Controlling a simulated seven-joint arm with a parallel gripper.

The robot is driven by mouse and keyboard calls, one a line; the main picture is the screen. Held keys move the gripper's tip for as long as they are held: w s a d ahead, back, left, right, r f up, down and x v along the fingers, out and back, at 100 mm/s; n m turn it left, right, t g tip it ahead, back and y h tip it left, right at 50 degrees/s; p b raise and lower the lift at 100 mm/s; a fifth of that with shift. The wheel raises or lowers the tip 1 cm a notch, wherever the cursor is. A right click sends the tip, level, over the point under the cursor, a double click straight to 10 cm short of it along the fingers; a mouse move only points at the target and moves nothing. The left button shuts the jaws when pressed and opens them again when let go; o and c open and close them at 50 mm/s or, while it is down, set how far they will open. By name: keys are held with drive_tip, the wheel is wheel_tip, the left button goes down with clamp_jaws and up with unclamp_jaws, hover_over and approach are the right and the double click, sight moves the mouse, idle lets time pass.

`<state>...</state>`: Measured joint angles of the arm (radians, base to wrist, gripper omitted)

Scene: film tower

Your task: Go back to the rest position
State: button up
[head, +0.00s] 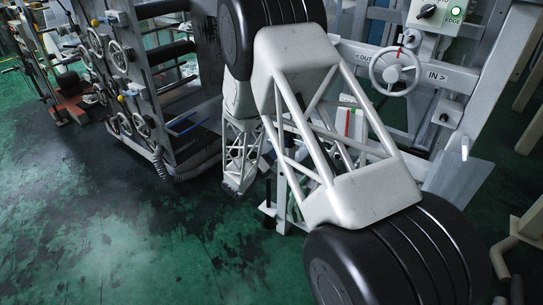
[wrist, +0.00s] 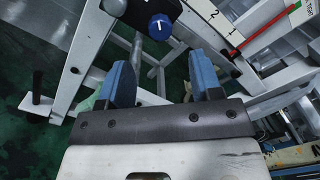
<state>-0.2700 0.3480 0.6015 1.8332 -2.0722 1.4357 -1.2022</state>
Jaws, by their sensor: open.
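My gripper (wrist: 161,72) shows in the wrist view with its two blue fingers spread apart. It is open, and nothing is between the fingers. Beyond the fingertips are a blue knob (wrist: 160,27) with a white mark, on a dark mount, and parts of a grey metal frame (wrist: 92,45). I cannot tell how far the fingertips are from them. In the head view my own arm links cross the middle and hide the gripper.
A red strip (wrist: 237,53) lies beside a numbered scale. A rack with several handwheels (head: 118,55) and a hose (head: 165,165) stands left. Green floor (head: 110,230) is clear at front left.

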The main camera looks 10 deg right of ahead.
drive_tip(key=shift+r, duration=0.1)
idle(0.3)
drive_tip(key=s+d+r+m+g, duration=0.6)
drive_tip(key=s+r+m, duration=0.4)
drive_tip(key=s, duration=0.1)
drive_tip(key=s+d+r+m+g, duration=0.6)
drive_tip(key=s+d+r+m, duration=0.1)
drive_tip(key=s+r+m, duration=0.25)
drive_tip(key=s+a+r+m+y, duration=0.2)
drive_tip(key=s+m, duration=0.4)
drive_tip(key=s, duration=0.3)
drive_tip(key=s+a+r+m+t+y, duration=0.1)
drive_tip(key=s+r+m+y, duration=0.4)
drive_tip(key=s, duration=0.5)
drive_tip(key=s+a+r+m+y, duration=0.3)
drive_tip(key=s+m+y, duration=0.3)
drive_tip(key=s, duration=0.3)
drive_tip(key=shift+s+a+r+m+t, duration=0.2)
drive_tip(key=shift+a+m+t, duration=0.1)
drive_tip(key=shift+a+m, duration=0.15)
